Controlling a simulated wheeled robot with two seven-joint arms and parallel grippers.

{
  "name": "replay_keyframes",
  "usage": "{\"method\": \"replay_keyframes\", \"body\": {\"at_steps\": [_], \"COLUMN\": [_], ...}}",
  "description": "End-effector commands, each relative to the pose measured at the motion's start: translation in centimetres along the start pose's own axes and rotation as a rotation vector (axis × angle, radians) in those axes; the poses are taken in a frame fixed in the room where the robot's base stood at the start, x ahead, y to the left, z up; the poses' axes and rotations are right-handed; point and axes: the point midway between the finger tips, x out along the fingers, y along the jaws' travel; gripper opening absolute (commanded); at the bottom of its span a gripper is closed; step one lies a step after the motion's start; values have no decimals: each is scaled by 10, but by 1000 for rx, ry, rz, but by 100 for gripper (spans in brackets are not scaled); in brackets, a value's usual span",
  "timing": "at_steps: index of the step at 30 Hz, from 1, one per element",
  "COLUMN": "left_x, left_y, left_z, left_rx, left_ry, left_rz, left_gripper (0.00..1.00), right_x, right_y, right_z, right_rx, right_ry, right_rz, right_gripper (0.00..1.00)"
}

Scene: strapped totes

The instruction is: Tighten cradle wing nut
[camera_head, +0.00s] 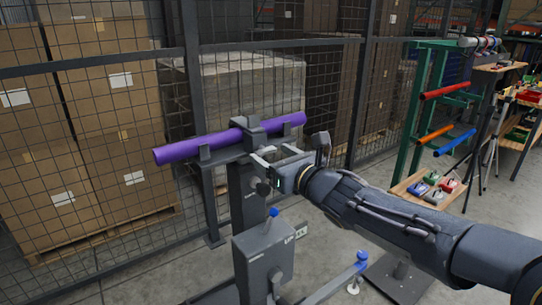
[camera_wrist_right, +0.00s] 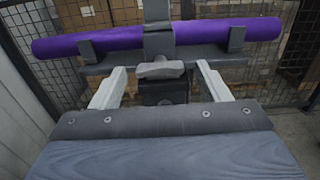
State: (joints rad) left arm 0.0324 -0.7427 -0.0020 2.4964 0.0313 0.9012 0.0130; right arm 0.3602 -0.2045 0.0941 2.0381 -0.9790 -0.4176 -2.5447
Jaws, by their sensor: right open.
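A purple tube (camera_head: 225,139) lies across a dark grey cradle (camera_head: 222,155) on a post, under a clamp strap (camera_head: 249,126). It also spans the right wrist view (camera_wrist_right: 95,42). The light grey wing nut (camera_wrist_right: 160,70) shows at the front of the cradle, below the strap, with its wings about level. My right gripper (camera_wrist_right: 161,67) is open, with one pale finger to each side of the wing nut and a gap on both sides. In the head view, the right gripper (camera_head: 267,154) is in front of the cradle; I cannot make out the wing nut there. My left gripper is not in view.
A grey box (camera_head: 263,252) with a blue knob (camera_head: 273,212) stands below the cradle. A mesh fence (camera_head: 120,70) with stacked cartons is behind. A green rack (camera_head: 417,110) with coloured tubes and a shelf of small bins (camera_head: 433,197) stand at right.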

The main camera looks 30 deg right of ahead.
Motion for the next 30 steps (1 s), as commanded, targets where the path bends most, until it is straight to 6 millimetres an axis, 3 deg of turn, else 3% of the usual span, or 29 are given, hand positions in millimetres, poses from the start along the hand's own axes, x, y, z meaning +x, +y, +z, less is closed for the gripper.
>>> {"method": "replay_keyframes", "body": {"at_steps": [4,13,23,30], "left_x": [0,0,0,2], "left_y": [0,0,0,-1], "left_z": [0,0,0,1], "left_rx": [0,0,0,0], "left_ry": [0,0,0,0], "left_rz": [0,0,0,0], "left_gripper": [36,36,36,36], "right_x": [12,15,15,14], "right_y": [0,0,0,0], "right_z": [0,0,0,-1], "right_rx": [0,2,2,19], "right_ry": [1,1,1,1], "right_rz": [0,-1,-1,-1], "right_gripper": [69,69,26,24]}}
